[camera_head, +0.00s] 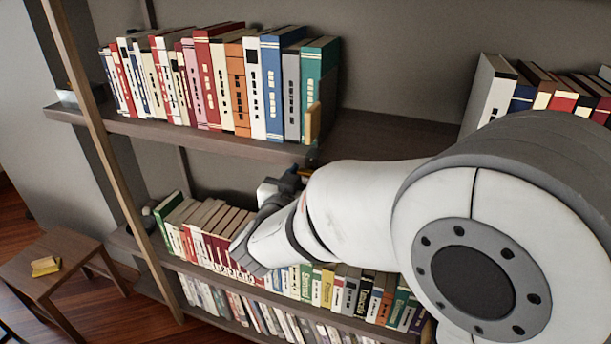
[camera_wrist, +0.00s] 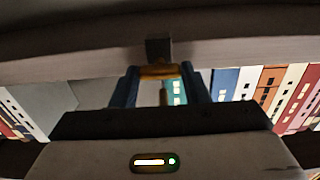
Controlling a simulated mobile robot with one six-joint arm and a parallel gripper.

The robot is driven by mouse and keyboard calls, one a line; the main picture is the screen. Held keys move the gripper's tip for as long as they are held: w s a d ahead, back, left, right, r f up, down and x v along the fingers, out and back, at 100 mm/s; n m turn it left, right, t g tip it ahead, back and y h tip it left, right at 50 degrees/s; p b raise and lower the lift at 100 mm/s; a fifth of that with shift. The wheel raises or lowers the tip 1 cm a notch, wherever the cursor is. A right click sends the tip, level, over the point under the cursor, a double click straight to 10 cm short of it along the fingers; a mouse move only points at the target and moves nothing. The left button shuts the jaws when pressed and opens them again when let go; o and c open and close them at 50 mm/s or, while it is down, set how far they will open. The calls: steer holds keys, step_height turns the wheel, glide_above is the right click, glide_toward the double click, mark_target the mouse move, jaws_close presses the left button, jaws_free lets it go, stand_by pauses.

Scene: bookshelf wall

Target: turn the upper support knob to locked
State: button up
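The upper support knob (camera_wrist: 160,72) is a yellow bar below a dark block (camera_wrist: 158,48) at the shelf edge in the wrist view. My gripper (camera_wrist: 160,70) has its two blue fingers on either side of the bar, near its ends. Whether they press on it cannot be told. In the head view my gripper (camera_head: 290,180) is just under the right end of the upper left shelf (camera_head: 190,133). A small orange-yellow bit, probably the knob, shows at its tip (camera_head: 305,172). The knob's markings are not visible.
Books (camera_head: 230,85) fill the upper left shelf, ending at a wooden block (camera_head: 312,122). More books (camera_head: 350,292) line the shelves below my arm. White and dark books (camera_head: 490,95) stand at right. A small table (camera_head: 60,262) with a yellow object (camera_head: 45,266) stands at lower left.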

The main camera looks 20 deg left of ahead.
steer(key=shift+d, duration=0.1)
steer(key=c, duration=0.5)
steer(key=shift+f+b, duration=0.1)
steer(key=shift+b, duration=0.2)
steer(key=shift+m+b, duration=0.65)
steer(key=shift+m, duration=0.05)
steer(key=m+b, duration=0.4)
steer(key=shift+f, duration=0.2)
steer(key=m+b, duration=0.4)
steer(key=shift+b, duration=0.3)
steer(key=shift+r+m+b, duration=0.15)
steer(key=shift+m+b, duration=0.2)
steer(key=shift+m, duration=0.25)
